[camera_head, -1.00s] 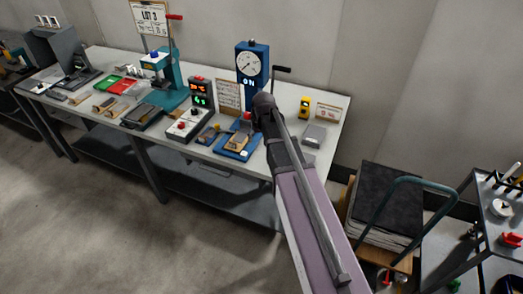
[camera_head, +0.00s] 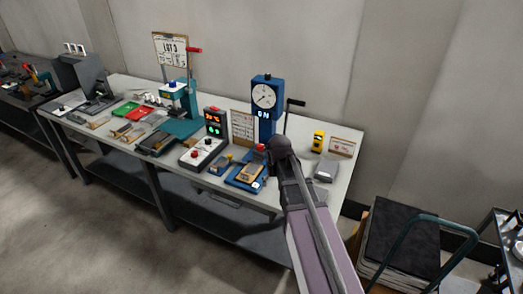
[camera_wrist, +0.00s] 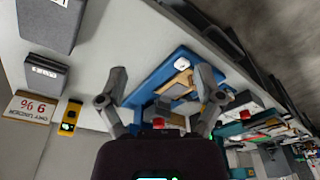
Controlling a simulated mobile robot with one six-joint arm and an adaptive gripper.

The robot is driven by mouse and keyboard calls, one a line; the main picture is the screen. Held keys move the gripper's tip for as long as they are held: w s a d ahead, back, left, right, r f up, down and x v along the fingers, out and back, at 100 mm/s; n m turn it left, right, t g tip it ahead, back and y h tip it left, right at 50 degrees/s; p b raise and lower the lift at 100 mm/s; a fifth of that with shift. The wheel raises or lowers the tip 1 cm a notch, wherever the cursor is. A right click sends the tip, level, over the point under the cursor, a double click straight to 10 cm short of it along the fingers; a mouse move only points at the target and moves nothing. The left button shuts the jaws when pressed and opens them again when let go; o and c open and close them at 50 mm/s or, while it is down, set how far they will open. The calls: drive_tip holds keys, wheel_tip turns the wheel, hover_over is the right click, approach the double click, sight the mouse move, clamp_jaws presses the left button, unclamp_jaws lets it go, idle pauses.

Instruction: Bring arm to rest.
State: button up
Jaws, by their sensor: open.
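My gripper (camera_wrist: 164,92) is open in the wrist view, its two fingers spread apart with nothing held between them. Beyond the fingers lies a blue fixture (camera_wrist: 152,84) with a tan part on it, apart from the fingertips as far as I can tell. In the head view my arm (camera_head: 304,205) reaches up over the right half of the workbench (camera_head: 345,140). Its dark end joint hides the gripper there. The blue fixture (camera_head: 237,182) shows just left of my arm on the bench.
A blue dial gauge stand (camera_head: 265,98) with a crank is behind my arm. A control box with lit digits (camera_head: 212,124), a teal press (camera_head: 178,125) and trays stand to the left. A yellow device (camera_head: 318,141) and grey block (camera_head: 325,170) are right. A green-handled cart (camera_head: 432,235) stands at lower right.

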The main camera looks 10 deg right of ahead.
drive_tip(key=s+g, duration=0.1)
drive_tip(key=s, duration=1.4)
drive_tip(key=shift+m+g, duration=0.3)
